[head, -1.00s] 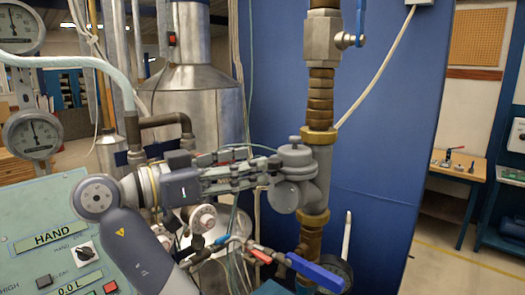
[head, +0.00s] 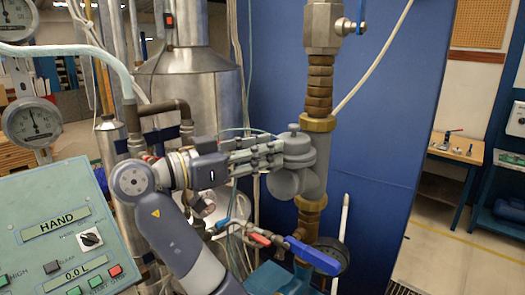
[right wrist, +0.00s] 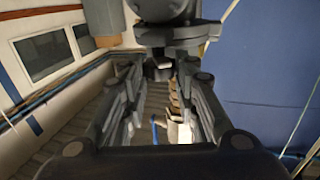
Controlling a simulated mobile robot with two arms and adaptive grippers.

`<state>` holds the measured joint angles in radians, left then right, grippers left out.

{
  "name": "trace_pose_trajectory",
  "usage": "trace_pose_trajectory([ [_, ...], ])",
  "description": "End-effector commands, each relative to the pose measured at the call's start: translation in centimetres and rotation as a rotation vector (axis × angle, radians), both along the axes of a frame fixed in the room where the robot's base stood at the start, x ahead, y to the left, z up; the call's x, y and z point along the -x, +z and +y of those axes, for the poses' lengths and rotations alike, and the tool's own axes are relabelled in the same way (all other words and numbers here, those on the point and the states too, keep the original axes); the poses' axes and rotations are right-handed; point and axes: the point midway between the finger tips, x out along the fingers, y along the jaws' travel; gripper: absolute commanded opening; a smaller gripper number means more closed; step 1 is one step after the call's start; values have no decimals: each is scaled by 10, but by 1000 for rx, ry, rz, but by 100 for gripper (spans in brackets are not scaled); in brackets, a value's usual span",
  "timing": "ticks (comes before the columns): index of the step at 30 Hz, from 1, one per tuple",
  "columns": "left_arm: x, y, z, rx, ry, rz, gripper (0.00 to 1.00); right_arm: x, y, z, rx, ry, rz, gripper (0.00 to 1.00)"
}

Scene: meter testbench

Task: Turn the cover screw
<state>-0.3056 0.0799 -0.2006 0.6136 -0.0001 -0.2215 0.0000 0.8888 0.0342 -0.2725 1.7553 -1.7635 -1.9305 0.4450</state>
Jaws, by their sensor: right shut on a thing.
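The grey meter (head: 314,180) sits in the vertical brass-fitted pipe, with a round capped cover (head: 294,142) on its upper left. My right gripper (head: 280,152) reaches in from the left, with its fingertips against the meter at the cover's left side. In the right wrist view the dark underside of the meter (right wrist: 165,35) is at the top. My right gripper (right wrist: 158,68) is shut there on a small metallic piece (right wrist: 162,72), seemingly the cover screw. The fingers hide most of it, and its turn cannot be read. My left gripper is not in view.
A control panel marked HAND (head: 60,235) is at the lower left. Pipes and hoses crowd behind my arm. A blue panel (head: 385,130) stands right of the meter.

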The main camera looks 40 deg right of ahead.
Motion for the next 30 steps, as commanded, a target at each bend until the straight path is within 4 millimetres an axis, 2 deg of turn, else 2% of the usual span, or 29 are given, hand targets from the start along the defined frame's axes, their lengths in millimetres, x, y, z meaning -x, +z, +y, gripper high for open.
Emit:
trace_pose_trajectory([
  [6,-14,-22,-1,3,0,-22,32,1,-7,0,-7,81,-2,4],
  [13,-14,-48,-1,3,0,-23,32,5,-6,1,-5,223,-3,4],
  [27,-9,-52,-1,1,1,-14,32,6,0,1,0,275,1,4],
  [28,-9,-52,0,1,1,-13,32,6,0,1,0,275,1,35],
  [30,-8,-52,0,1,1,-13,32,6,0,0,0,275,1,48],
])
